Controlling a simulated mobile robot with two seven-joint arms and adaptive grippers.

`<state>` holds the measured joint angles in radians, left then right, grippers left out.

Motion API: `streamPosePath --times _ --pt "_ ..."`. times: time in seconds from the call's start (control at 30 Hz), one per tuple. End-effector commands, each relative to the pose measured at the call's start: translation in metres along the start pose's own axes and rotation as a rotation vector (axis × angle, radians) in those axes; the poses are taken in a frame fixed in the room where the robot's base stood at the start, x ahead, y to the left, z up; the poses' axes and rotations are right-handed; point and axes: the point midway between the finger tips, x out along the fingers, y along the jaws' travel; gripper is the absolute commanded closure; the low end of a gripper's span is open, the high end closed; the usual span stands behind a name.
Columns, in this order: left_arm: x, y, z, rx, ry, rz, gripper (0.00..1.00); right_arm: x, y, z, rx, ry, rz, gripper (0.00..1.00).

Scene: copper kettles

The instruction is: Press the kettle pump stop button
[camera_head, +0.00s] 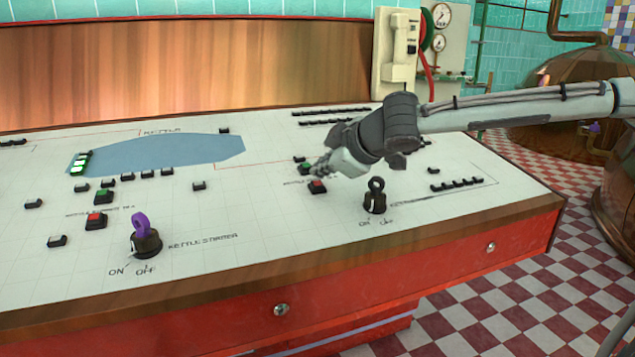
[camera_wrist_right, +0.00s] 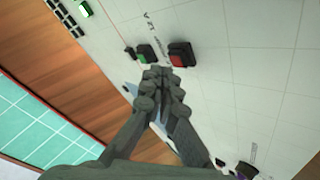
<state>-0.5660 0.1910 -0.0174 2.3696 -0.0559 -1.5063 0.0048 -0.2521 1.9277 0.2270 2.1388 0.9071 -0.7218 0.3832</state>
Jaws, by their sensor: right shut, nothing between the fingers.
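A red button (camera_head: 317,187) in a black housing sits on the white console panel, just in front of a green button (camera_head: 305,168). In the wrist view the red button (camera_wrist_right: 181,54) and green button (camera_wrist_right: 147,53) lie just beyond the fingertips. The small label beside them is too blurred to read. My right gripper (camera_head: 322,168) is shut and empty, its fingertips close to this pair; I cannot tell whether they touch the panel. Another red button (camera_head: 96,220) with a green one (camera_head: 104,196) stands at the left. My left gripper is not in view.
A black key switch (camera_head: 375,197) stands right of the near red button. A purple key switch (camera_head: 145,238) stands front left. A telephone (camera_head: 398,50) hangs at the back. Copper kettles (camera_head: 570,85) stand right.

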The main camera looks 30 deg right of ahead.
Motion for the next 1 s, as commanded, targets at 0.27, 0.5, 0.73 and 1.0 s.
streamPosePath --times 0.27,0.5,0.73,1.0 --pt "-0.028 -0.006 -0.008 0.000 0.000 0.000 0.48 -0.020 0.015 -0.016 -0.001 0.001 0.000 1.00" --pt "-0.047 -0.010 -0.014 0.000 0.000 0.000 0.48 -0.034 0.026 -0.026 0.000 0.001 0.000 1.00" --pt "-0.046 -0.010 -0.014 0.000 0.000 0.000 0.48 -0.034 0.025 -0.025 0.000 0.000 0.000 1.00" --pt "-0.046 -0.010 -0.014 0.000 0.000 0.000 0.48 -0.034 0.025 -0.025 0.000 0.000 0.000 1.00"
